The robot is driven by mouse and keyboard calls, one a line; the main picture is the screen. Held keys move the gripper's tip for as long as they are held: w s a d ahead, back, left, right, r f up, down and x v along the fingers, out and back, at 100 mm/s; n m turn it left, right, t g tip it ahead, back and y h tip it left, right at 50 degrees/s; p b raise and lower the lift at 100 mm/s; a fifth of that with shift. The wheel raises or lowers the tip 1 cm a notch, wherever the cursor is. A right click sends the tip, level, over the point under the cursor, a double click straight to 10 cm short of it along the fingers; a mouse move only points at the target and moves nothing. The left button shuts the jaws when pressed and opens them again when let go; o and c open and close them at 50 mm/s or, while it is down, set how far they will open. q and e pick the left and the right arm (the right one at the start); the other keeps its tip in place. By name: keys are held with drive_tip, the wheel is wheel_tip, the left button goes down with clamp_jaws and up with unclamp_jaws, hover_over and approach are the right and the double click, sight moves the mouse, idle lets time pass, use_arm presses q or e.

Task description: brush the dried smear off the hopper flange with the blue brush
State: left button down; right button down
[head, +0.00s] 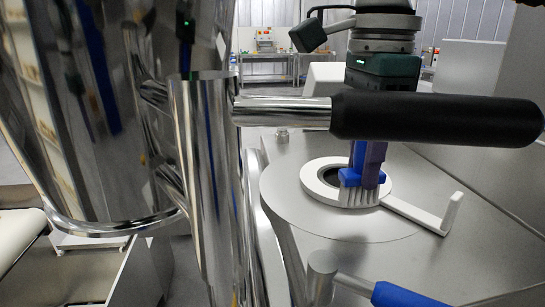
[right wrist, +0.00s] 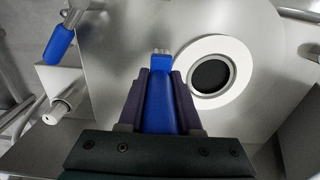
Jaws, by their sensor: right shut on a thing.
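The blue brush (head: 350,178) points down with its pale bristles over the front part of the white ring-shaped flange (head: 318,181). I cannot tell whether the bristles touch it. My right gripper (head: 371,168) is shut on the brush handle, partly hidden behind a black bar. In the right wrist view the brush (right wrist: 160,103) lies between the two dark fingers of the gripper (right wrist: 160,85), its bristle end beside the left edge of the flange (right wrist: 242,66). The flange surrounds a dark round opening. I cannot make out a smear. My left gripper is not in view.
A thick black handle (head: 435,118) on a metal rod crosses in front of my right wrist. A large shiny steel vessel (head: 100,110) fills the left. A white bracket (head: 428,216) sticks out right of the flange. A blue-handled lever (head: 400,296) is at the front.

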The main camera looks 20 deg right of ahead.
wheel_tip(320, 180, up, 5)
drive_tip(key=p, duration=0.3)
drive_tip(key=shift+r, duration=0.1)
